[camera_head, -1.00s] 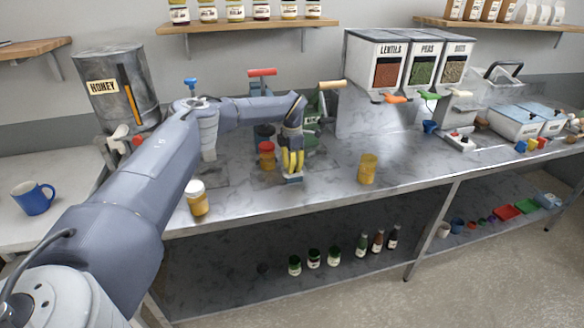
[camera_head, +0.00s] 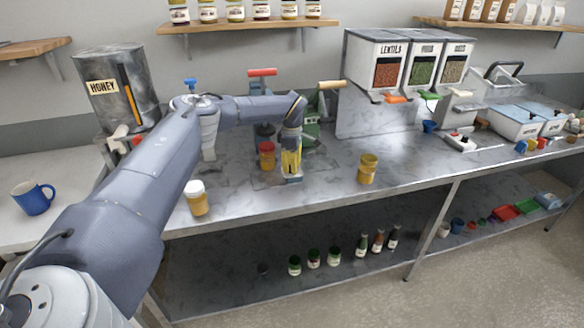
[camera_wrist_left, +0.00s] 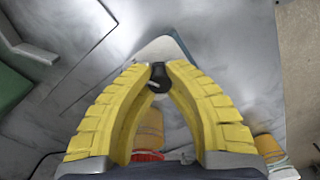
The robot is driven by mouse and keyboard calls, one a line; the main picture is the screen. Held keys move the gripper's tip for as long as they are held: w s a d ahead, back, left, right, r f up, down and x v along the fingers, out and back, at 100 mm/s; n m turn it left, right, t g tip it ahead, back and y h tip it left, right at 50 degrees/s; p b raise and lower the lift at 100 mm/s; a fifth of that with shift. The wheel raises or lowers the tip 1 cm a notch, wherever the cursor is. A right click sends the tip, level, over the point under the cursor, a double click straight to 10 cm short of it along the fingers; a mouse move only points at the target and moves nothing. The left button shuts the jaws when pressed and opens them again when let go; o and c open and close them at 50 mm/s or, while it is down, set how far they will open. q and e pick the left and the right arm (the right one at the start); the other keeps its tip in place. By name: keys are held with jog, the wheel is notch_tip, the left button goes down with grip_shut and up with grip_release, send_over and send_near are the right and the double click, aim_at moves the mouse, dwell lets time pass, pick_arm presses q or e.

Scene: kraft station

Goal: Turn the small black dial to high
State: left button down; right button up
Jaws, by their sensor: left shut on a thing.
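The small black dial (camera_wrist_left: 158,76) shows in the left wrist view between the tips of my left gripper. It sits on a small pale wedge-shaped base (camera_wrist_left: 162,47) on the metal counter. My left gripper (camera_wrist_left: 158,68) has yellow ribbed fingers, and their tips are closed on the dial. In the head view my left gripper (camera_head: 291,170) points down at the counter, and its fingers hide the dial there. The base (camera_head: 291,180) shows just below the fingertips. The dial's setting marks cannot be read. My right gripper is not in view.
A jar with a red lid (camera_head: 267,155) stands close left of my left gripper. A white-lidded jar (camera_head: 197,198) and an open yellow jar (camera_head: 368,169) stand near the front edge. A green machine (camera_head: 315,125) is behind. The counter between gripper and yellow jar is clear.

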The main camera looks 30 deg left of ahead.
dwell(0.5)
pick_arm(q)
jog(key=c, duration=1.1)
grip_release()
notch_tip(320, 180, up, 12)
